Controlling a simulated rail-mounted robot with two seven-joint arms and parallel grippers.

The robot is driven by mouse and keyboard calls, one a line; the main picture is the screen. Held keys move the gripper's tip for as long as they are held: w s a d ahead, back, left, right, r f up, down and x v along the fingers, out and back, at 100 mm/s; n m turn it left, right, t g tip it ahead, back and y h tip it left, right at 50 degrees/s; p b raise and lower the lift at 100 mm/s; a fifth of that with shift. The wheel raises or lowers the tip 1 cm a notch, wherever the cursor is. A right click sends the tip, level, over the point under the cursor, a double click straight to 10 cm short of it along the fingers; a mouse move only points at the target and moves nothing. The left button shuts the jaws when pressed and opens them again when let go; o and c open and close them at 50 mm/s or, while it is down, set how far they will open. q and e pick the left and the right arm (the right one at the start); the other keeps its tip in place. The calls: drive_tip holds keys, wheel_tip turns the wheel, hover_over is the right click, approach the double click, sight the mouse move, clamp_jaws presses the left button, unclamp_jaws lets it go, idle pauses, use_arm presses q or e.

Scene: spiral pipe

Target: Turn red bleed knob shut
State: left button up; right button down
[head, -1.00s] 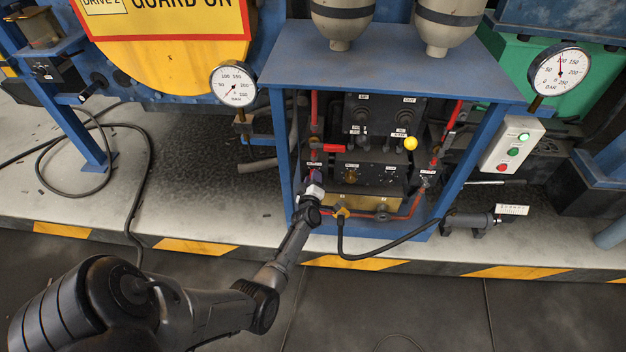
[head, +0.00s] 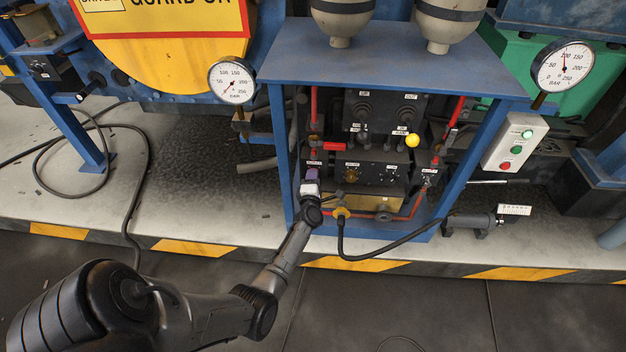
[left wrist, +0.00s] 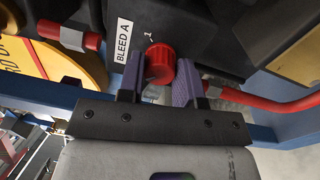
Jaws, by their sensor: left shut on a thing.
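The red bleed knob (left wrist: 160,64) is a round ribbed knob beside a white "BLEED A" label (left wrist: 123,41) in the left wrist view. My left gripper (left wrist: 158,80) has its two purple fingers on either side of the knob and is shut on it. In the head view my left gripper (head: 311,174) reaches the lower left of the black valve panel (head: 372,172) and hides the knob. My right gripper is not in view.
A blue frame (head: 283,165) surrounds the panel, with red pipes (head: 450,120) and a yellow ball knob (head: 411,140). A black hose (head: 375,250) loops in front. Dial gauges stand left (head: 232,81) and right (head: 564,66). The floor in front is mostly clear.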

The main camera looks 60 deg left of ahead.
use_arm(q)
drive_tip(key=shift+n, duration=0.5)
drive_tip(key=o, duration=0.9)
drive_tip(key=shift+o, duration=0.2)
drive_tip(key=shift+d, duration=0.1)
drive_tip(key=p+v, duration=0.5)
drive_tip(key=v, duration=0.8)
drive_tip(key=shift+s+d, duration=0.25)
drive_tip(key=shift+d, duration=0.05)
